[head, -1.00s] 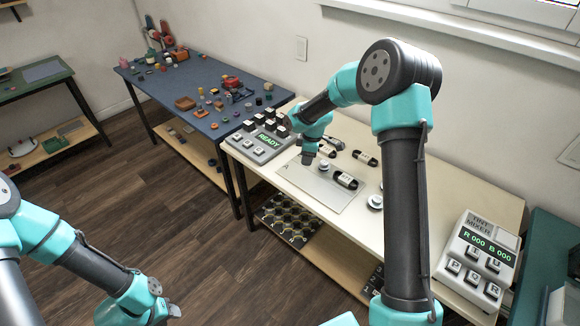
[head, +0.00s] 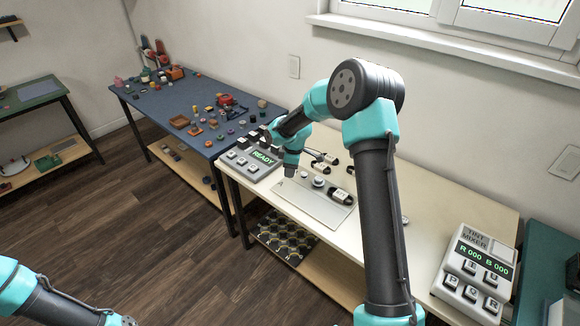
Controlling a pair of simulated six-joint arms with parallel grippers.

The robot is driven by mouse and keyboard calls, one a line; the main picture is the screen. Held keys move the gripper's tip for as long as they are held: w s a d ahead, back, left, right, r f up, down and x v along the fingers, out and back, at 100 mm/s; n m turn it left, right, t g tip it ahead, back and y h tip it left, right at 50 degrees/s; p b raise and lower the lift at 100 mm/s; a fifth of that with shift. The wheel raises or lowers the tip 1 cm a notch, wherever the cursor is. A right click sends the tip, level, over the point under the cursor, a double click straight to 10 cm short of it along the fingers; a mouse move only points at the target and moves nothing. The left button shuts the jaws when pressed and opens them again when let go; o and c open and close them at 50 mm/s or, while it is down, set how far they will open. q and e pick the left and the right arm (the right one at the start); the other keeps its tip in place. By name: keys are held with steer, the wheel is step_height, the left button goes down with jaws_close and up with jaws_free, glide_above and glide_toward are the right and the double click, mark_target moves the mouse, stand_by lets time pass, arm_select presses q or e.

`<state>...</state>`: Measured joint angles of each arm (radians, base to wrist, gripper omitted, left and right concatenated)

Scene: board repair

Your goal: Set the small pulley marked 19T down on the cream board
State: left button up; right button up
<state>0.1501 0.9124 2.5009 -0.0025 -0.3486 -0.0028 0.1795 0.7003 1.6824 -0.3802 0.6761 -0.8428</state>
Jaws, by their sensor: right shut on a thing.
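The cream board (head: 322,212) lies flat on the pale table at the middle of the head view. My right gripper (head: 290,172) is over the far left corner of the board, pointing down. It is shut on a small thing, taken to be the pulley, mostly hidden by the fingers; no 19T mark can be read. A small pale round part (head: 318,182) sits at the board's far edge, with another pale piece just left of it. My left gripper is below the picture's edge.
A grey READY box (head: 251,160) with keys stands close left of my right gripper. A dark item with a white label (head: 341,196) lies at the board's right side. A tint mixer (head: 473,268) stands at the table's right end. My right arm covers part of the table.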

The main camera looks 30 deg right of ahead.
mark_target(289, 189)
steer(key=shift+f, duration=3.9)
steer(key=shift+f, duration=0.5)
steer(key=o, duration=1)
steer(key=shift+r, duration=0.15)
steer(key=r, duration=0.5)
steer(key=d+r, duration=0.1)
steer(key=r, duration=0.5)
steer(key=s+r, duration=0.1)
steer(key=r, duration=0.5)
steer(key=shift+s+d, duration=0.1)
steer(key=shift+d, duration=0.25)
